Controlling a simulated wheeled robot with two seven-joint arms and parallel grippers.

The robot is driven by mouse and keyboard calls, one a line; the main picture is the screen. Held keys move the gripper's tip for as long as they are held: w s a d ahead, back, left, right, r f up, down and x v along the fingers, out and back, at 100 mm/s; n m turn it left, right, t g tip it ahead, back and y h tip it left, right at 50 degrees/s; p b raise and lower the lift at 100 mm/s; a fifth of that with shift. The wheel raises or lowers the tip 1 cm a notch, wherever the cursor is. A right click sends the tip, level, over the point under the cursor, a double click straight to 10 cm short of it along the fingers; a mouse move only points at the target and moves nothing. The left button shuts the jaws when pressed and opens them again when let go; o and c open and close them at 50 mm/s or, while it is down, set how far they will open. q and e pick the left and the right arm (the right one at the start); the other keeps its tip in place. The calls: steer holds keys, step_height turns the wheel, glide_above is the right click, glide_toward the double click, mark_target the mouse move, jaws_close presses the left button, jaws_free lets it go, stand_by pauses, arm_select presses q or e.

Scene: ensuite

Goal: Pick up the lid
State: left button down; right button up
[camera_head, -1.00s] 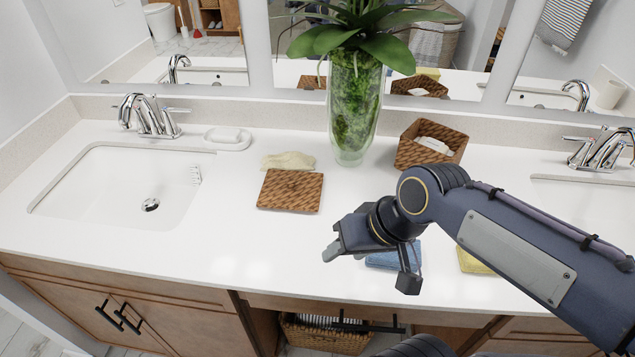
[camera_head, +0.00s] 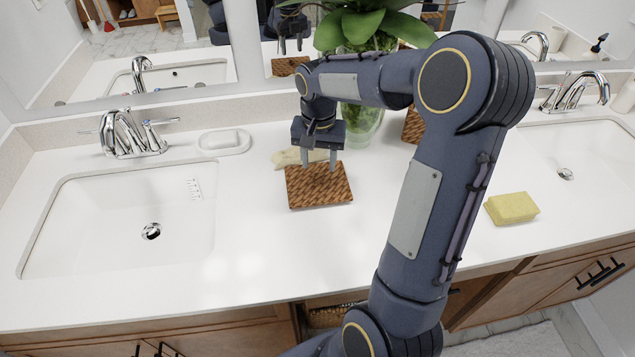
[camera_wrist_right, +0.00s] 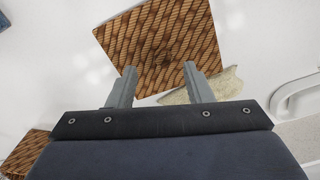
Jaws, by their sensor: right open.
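The lid is a flat, square, brown woven piece (camera_head: 320,190) lying on the white counter between the left sink and the vase. My right gripper (camera_head: 319,168) points down over its back part, with its two fingers apart and nothing visibly between them. In the right wrist view the lid (camera_wrist_right: 155,35) lies beyond the fingertips (camera_wrist_right: 160,72), and a small knob-like bump shows near its middle. I cannot tell whether the fingertips touch the lid. My left gripper is not in view.
A beige cloth or sponge (camera_head: 290,158) lies just behind the lid. A glass vase with a plant (camera_head: 362,122) and a woven basket (camera_head: 412,127) stand behind my right arm. Counter before the lid is clear.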

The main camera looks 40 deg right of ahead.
mark_target(317, 175)
steer(key=f, duration=0.4)
steer(key=shift+w+a, duration=0.1)
steer(key=shift+w, duration=0.1)
jaws_close()
steer(key=shift+r, duration=0.1)
